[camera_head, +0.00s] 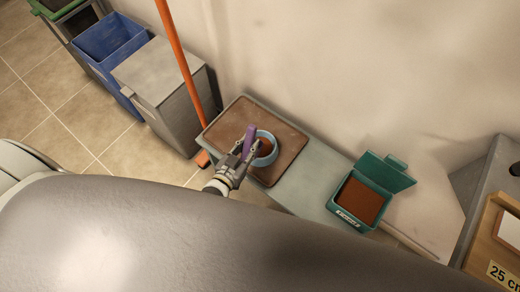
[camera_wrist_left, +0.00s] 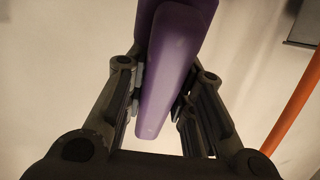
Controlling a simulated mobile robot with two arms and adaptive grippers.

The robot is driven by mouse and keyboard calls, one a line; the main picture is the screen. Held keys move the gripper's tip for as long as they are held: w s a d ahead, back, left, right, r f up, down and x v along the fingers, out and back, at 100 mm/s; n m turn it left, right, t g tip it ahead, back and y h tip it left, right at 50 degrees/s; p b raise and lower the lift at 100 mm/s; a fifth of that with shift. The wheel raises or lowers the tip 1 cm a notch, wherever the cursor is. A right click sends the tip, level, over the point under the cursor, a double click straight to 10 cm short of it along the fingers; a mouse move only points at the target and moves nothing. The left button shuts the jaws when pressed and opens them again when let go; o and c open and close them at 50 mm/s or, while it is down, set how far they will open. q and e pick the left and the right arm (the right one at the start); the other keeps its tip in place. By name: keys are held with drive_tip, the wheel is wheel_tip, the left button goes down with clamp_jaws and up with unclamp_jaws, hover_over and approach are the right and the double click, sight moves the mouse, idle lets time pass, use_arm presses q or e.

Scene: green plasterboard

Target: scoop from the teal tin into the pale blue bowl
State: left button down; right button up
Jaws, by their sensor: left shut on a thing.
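My left gripper (camera_head: 237,164) is shut on a purple scoop (camera_head: 250,139), gripping its handle. The purple scoop also fills the middle of the left wrist view (camera_wrist_left: 172,75), between the two fingers. The scoop is over or at the left side of the pale blue bowl (camera_head: 273,154); I cannot tell if they touch. Brown contents show in the bowl, which stands on a brown tray (camera_head: 224,131). The teal tin (camera_head: 345,219) stands to the right with its lid open, holding brown material (camera_head: 359,201). My right gripper is not in view.
A grey-green bench (camera_head: 310,181) carries the tray and the tin. An orange pole (camera_head: 177,55) leans left of the tray. A grey box (camera_head: 160,72) and a blue bin (camera_head: 108,38) stand further left. A wooden object marked 25 cm (camera_head: 485,240) is at the right.

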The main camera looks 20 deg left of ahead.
sight(250, 133)
use_arm(q)
drive_tip(key=c, duration=2)
unclamp_jaws()
clamp_jaws()
wheel_tip(250, 133, up, 7)
drive_tip(key=p, duration=0.7)
drive_tip(key=shift+r, duration=0.1)
